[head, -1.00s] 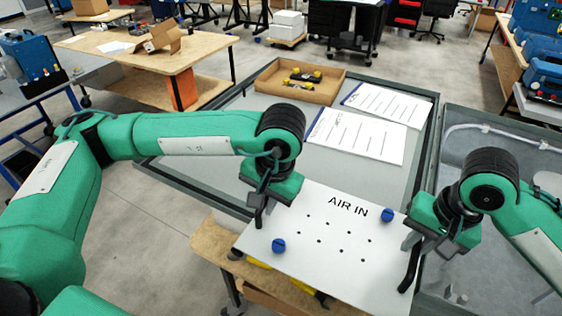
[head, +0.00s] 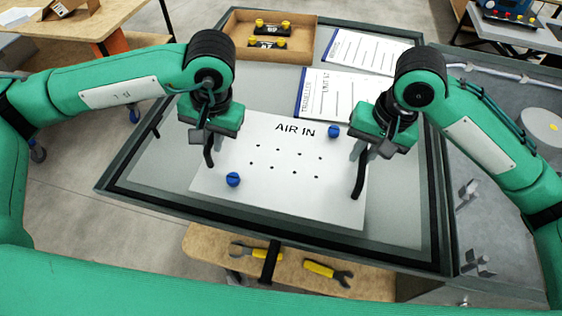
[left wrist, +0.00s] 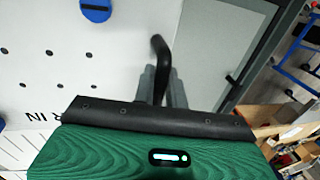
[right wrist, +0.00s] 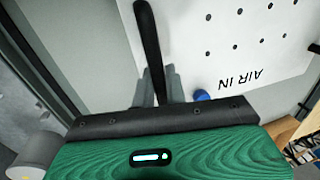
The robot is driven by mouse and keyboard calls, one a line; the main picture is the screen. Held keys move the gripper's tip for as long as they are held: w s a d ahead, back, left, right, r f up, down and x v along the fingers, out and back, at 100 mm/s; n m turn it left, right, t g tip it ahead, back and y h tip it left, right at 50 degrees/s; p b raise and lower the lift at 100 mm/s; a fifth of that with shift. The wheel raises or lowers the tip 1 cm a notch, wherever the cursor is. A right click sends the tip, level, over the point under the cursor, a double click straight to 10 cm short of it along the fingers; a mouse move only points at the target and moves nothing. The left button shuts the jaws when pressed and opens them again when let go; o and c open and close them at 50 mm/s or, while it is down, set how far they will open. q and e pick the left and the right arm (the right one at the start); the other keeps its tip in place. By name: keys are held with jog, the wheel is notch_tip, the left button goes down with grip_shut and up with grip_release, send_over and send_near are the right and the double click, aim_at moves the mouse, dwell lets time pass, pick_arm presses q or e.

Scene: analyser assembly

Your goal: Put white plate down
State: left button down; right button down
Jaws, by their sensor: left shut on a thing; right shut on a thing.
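The white plate (head: 285,190) reads "AIR IN" and has several small holes, two blue knobs (head: 233,179) and a black handle at each side. It is over the grey tabletop (head: 402,222), roughly level; I cannot tell whether it touches. My left gripper (head: 208,138) is shut on the left handle, which shows in the left wrist view (left wrist: 161,58). My right gripper (head: 366,150) is shut on the right handle, which shows in the right wrist view (right wrist: 148,38). The finger pads are partly hidden.
A cardboard tray (head: 228,42) with two yellow-knobbed parts stands at the table's back left. Two white printed sheets (head: 340,96) lie behind the plate. A dark raised rim (head: 160,208) edges the table. Yellow-handled tools (head: 318,269) lie on a wooden shelf in front.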

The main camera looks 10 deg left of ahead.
aim_at(216, 154)
pick_arm(q)
jog(key=shift+w+a, duration=0.1)
jog(key=shift+a, duration=0.1)
pick_arm(e)
jog(key=shift+w+a, duration=0.1)
pick_arm(q)
jog(key=shift+r, duration=0.1)
jog(key=shift+d, duration=0.1)
